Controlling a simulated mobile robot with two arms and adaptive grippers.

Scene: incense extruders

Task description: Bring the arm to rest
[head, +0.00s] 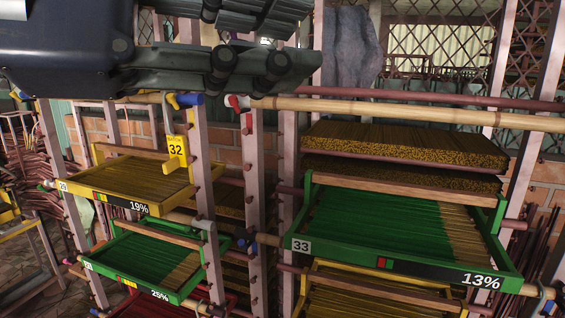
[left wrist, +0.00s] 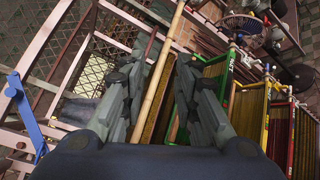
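My left gripper (head: 303,40) reaches in from the upper left of the head view, large and close to the camera. Its two dark fingers are spread apart with nothing between them. In the left wrist view the open fingers (left wrist: 158,65) show again, with a bamboo pole (left wrist: 153,85) visible behind the gap. I cannot tell how far the pole is from the fingers. My right gripper is in neither view.
A blue clamp (left wrist: 25,110) shows at left in the wrist view.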

